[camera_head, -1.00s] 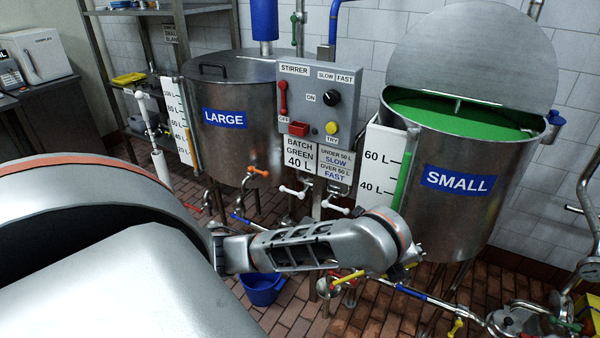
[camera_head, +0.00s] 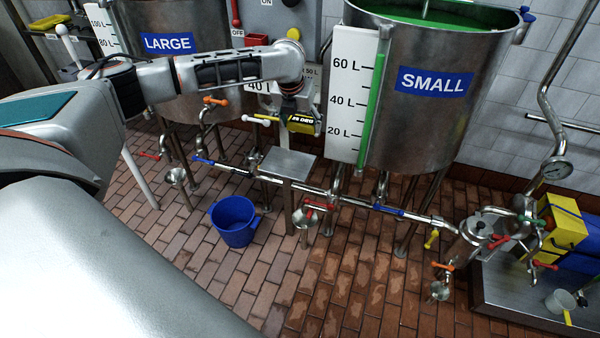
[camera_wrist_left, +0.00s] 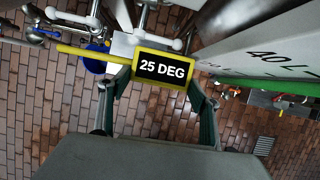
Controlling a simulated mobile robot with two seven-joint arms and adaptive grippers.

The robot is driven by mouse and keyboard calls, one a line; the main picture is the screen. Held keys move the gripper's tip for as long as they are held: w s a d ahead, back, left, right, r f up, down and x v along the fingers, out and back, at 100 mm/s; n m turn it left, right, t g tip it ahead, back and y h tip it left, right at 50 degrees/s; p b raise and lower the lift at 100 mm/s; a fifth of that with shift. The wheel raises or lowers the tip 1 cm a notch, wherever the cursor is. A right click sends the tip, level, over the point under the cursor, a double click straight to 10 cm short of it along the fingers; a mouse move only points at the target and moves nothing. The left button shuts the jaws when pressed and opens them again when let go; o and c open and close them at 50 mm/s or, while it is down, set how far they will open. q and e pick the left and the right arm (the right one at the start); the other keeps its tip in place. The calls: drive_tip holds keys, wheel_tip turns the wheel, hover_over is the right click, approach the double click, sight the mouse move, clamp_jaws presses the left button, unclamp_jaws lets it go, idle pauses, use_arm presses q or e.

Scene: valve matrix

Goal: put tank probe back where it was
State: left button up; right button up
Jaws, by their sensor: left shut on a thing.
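The tank probe (camera_head: 302,123) is a yellow-framed black display with a thin yellow rod pointing left. In the left wrist view the probe (camera_wrist_left: 163,68) reads "25 DEG" and lies across between the finger linkages. My left gripper (camera_head: 291,103) reaches in from the left and is shut on it, pointing down. The gripper (camera_wrist_left: 155,88) also shows in the left wrist view. The probe is held in front of the pipes, left of the SMALL tank's (camera_head: 433,110) white level scale. A small grey metal stand (camera_head: 287,163) is below it in the picture. My right gripper is not in view.
The LARGE tank (camera_head: 165,75) stands behind my arm. Pipes with coloured valve handles run low in front of the tanks. A blue bucket (camera_head: 234,222) stands on the brick floor. The floor in front is open.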

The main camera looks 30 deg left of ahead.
use_arm(q)
drive_tip(key=shift+w+a+r, duration=0.2)
drive_tip(key=shift+a+r, duration=0.05)
drive_tip(key=shift+a, duration=0.5)
wheel_tip(320, 180, down, 20)
drive_tip(key=b, duration=0.5)
drive_tip(key=shift+a+r, duration=0.1)
drive_tip(key=shift+r, duration=0.15)
drive_tip(key=shift+f, duration=0.15)
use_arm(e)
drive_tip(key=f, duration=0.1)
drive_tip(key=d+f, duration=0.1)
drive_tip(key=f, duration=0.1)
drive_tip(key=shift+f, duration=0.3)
use_arm(q)
drive_tip(key=o, duration=1.1)
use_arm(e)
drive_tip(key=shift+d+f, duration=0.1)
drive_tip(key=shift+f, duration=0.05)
